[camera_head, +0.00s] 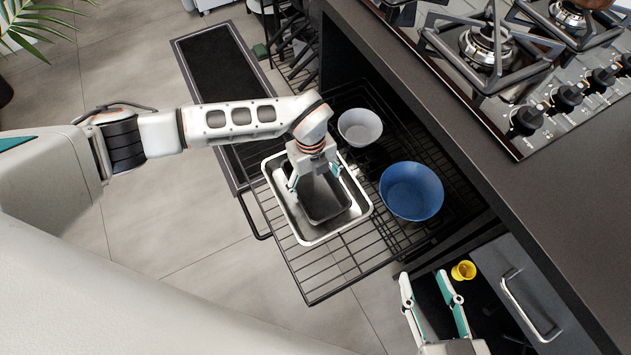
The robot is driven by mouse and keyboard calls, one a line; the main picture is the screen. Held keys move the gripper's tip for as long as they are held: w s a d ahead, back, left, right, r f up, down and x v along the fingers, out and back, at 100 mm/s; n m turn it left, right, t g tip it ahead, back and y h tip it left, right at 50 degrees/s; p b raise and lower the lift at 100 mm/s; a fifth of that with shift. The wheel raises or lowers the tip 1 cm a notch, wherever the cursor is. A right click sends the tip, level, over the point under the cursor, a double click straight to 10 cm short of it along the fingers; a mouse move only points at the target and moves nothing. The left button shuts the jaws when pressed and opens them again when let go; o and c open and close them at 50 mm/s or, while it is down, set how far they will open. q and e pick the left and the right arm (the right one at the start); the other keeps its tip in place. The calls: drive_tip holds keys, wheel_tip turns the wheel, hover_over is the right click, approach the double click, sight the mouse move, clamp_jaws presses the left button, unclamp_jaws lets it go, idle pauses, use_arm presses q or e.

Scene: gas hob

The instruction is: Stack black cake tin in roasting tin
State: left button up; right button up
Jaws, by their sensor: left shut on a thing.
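The silver roasting tin (366,205) lies on the pulled-out wire oven rack. The black cake tin (328,203) is within the roasting tin's outline, toward its middle. I cannot tell whether it rests on the roasting tin's floor or hangs just above it. My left gripper (314,176) points down over the far part of the cake tin and is shut on it. The gripper hides part of the cake tin's far side. My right gripper (426,279) is open and empty, low at the right, away from both tins.
A white bowl (360,127) and a blue bowl (411,190) stand on the rack (335,268) right of the roasting tin. A small yellow cup (463,270) is beside my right gripper, near an open drawer with a metal handle (530,305). The counter and gas hob (490,48) overhang the right side.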

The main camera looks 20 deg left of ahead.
use_arm(q)
drive_tip(key=shift+f, duration=0.1)
drive_tip(key=o, duration=1.2)
drive_tip(key=shift+c, duration=0.2)
drive_tip(key=shift+o, duration=0.5)
use_arm(e)
drive_tip(key=shift+s+d+f, duration=0.1)
drive_tip(key=shift+s+f, duration=0.15)
